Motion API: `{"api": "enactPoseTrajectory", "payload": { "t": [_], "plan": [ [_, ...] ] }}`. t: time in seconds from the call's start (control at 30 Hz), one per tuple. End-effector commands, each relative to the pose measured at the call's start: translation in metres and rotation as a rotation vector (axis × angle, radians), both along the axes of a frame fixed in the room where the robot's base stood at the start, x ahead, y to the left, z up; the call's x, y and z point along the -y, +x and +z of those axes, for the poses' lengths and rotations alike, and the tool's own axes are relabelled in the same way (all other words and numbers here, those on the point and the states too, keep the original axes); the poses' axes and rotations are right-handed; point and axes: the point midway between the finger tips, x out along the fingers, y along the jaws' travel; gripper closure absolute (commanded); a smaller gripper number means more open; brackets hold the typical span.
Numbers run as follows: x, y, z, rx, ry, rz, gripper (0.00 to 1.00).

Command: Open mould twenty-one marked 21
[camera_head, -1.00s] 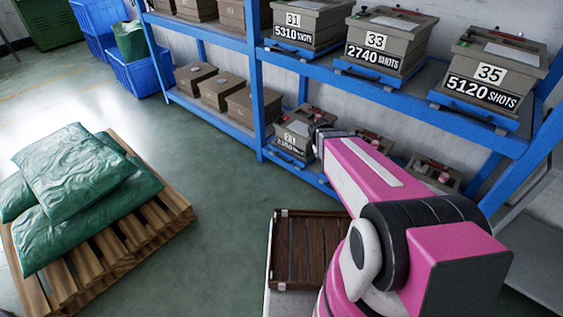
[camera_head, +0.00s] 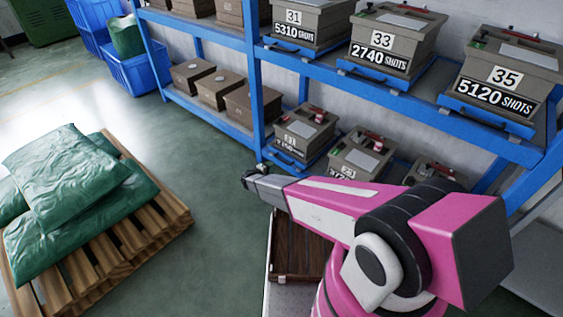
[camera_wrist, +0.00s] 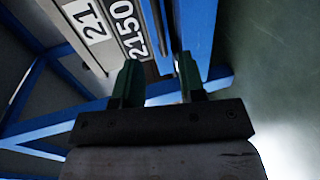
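Mould 21 is the grey-brown box (camera_head: 303,134) on the lower shelf, at the left end of its row.
More moulds stand beside it, one in the middle (camera_head: 358,158) and one at right. The upper shelf holds moulds 31, 33 and 35 above the blue beam (camera_head: 400,105). A wooden pallet (camera_head: 150,215) with green sacks stands left. Floor between pallet and shelf is clear.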

Motion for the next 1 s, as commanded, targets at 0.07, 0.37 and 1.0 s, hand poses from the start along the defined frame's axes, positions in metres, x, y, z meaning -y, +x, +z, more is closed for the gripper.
{"api": "enactPoseTrajectory", "payload": {
  "t": [0.07, 0.37, 1.0],
  "plan": [
    [0.008, 0.01, -0.003, 0.0, 0.0, -0.003, 0.63],
    [0.04, 0.051, -0.014, -0.001, 0.0, -0.006, 0.63],
    [0.061, 0.076, -0.019, -0.002, 0.001, -0.004, 0.63]
  ]
}}
